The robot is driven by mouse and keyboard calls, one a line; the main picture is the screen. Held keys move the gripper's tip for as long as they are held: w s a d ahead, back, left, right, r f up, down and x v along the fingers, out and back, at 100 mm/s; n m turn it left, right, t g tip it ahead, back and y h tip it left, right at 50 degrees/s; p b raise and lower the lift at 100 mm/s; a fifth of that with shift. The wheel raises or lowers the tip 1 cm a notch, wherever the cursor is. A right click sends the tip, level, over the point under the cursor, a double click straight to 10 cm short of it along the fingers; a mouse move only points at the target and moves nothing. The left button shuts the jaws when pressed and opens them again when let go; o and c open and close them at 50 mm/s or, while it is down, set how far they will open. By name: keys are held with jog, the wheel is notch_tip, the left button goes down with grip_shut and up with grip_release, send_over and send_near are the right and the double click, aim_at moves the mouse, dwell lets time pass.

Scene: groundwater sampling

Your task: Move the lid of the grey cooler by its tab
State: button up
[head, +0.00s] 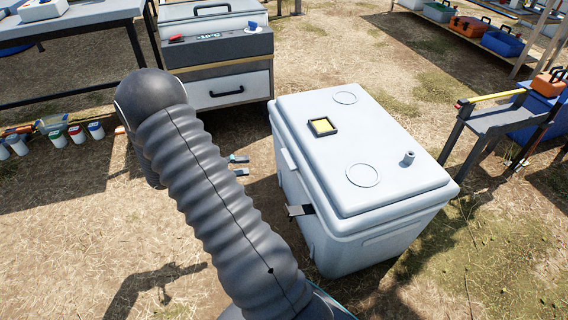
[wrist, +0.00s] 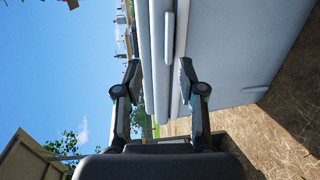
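The pale grey cooler (head: 350,235) stands on the ground right of my arm, with its lid (head: 335,160) on top, seemingly closed. In the wrist view, turned sideways, my gripper (wrist: 158,68) is open with fingers spread towards the cooler wall (wrist: 225,50). The pale tab (wrist: 169,38) lies beyond the fingertips. Nothing is seen held.
A black-yellow square (head: 322,126) and a small knob (head: 408,158) are on the lid. A drawer cabinet (head: 225,85) stands behind, a table (head: 80,18) at back left, and a dark stand (head: 495,118) on the right. Dry ground left of the cooler is clear.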

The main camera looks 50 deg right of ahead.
jog(key=s+d+f, duration=0.1)
jog(key=s+d, duration=0.1)
jog(key=d, duration=0.4)
jog(key=s+d+f+h, duration=0.1)
jog(key=s+d+f, duration=0.1)
jog(key=d, duration=0.5)
jog(key=shift+s+f+h+b, duration=0.3)
jog(key=shift+s+b, duration=0.15)
jog(key=shift+s, duration=0.2)
jog(key=shift+d, duration=0.1)
grip_shut()
